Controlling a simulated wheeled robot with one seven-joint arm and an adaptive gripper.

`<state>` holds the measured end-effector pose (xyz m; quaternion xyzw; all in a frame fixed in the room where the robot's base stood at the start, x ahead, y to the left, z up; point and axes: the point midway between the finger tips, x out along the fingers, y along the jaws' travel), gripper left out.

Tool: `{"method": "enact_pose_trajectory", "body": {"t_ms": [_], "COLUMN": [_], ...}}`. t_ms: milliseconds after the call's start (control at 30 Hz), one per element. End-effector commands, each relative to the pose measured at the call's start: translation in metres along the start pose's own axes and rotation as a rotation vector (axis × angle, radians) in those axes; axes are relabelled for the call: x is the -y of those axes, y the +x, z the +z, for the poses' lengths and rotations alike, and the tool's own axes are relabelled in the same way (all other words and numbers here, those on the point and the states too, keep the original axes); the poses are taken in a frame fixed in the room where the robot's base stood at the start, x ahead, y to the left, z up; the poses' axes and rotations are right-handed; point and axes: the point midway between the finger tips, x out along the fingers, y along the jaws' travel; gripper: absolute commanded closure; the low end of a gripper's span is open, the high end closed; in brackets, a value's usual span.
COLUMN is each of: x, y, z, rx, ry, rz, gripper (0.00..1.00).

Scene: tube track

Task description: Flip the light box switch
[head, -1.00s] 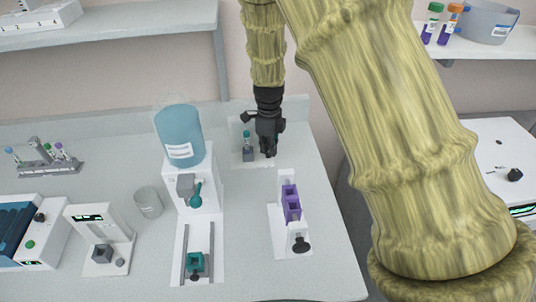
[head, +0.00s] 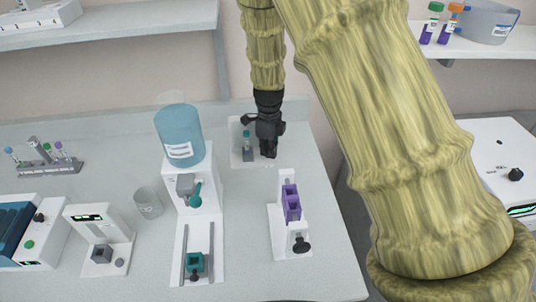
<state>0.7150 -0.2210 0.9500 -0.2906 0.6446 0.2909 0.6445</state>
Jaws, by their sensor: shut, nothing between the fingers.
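The light box appears to be the pale upright panel with a low base (head: 237,150) at the back right of the bench, against the wall. A small tube with a teal top stands in a grey holder (head: 248,155) in front of the panel. My gripper (head: 268,155) points down at the right side of the light box, just right of the tube, with its fingers shut and empty. The gripper covers part of the panel's right side. The switch cannot be made out, and I cannot tell whether the fingertips touch anything.
A white dispenser with a blue water tank (head: 179,135) stands left of the light box. A white stand with a purple block (head: 291,203) is in front of my gripper. A clear beaker (head: 148,203) and a tube rack (head: 48,160) are farther left. The bench's right edge is close.

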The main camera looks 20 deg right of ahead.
Motion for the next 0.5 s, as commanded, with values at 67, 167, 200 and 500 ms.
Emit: {"method": "enact_pose_trajectory", "body": {"t_ms": [67,167,200,500], "x": [0.0000,0.0000,0.0000,0.0000], "y": [0.0012,0.0023,0.0027,0.0062], "z": [0.0000,0.0000,0.0000,0.0000], "rx": [0.000,0.000,0.000,0.000], "ry": [0.000,0.000,0.000,0.000], "rz": [0.000,0.000,0.000,0.000], "gripper": [1.00,1.00,1.00,1.00]}}
